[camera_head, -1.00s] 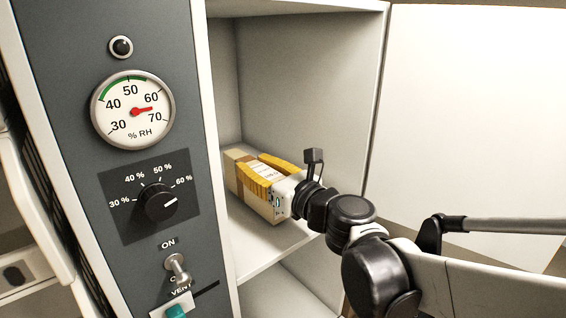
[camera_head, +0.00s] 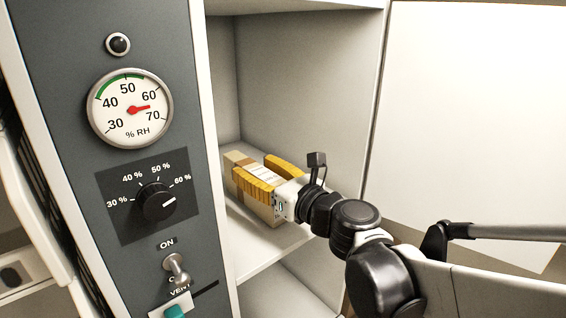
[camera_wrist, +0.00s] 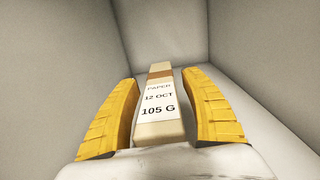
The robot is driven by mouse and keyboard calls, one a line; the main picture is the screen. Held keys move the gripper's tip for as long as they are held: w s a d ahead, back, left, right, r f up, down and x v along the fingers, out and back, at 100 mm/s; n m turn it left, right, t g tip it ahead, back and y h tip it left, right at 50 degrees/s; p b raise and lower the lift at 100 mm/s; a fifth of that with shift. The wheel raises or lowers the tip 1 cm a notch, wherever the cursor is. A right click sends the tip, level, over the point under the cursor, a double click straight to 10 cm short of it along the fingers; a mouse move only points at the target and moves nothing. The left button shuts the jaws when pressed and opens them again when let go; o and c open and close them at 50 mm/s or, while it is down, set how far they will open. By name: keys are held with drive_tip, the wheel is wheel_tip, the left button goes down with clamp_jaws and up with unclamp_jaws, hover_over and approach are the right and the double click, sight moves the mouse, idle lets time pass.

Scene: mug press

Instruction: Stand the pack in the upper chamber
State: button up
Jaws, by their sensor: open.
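The pack (camera_head: 238,160) is a tan box with a white label and a brown band. It rests on the shelf of the upper chamber (camera_head: 300,75), close to the left wall. In the wrist view the pack (camera_wrist: 158,110) reads "PAPER 12 OCT 105 G" and stands between the two yellow fingers. My gripper (camera_head: 262,172) is inside the chamber with its fingers on either side of the pack. In the wrist view my gripper (camera_wrist: 164,105) is open, with a gap showing on both sides of the pack.
The control panel (camera_head: 120,230) at left has a humidity gauge (camera_head: 130,108) reading about 65, a dial (camera_head: 156,202) and a switch (camera_head: 176,268). The pale door (camera_head: 470,110) stands open at right. A lower chamber (camera_head: 285,290) lies below the shelf. Free room remains right of the pack.

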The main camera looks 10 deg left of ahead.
drive_tip(key=b+v, duration=0.1)
drive_tip(key=v, duration=1)
drive_tip(key=shift+d, duration=0.1)
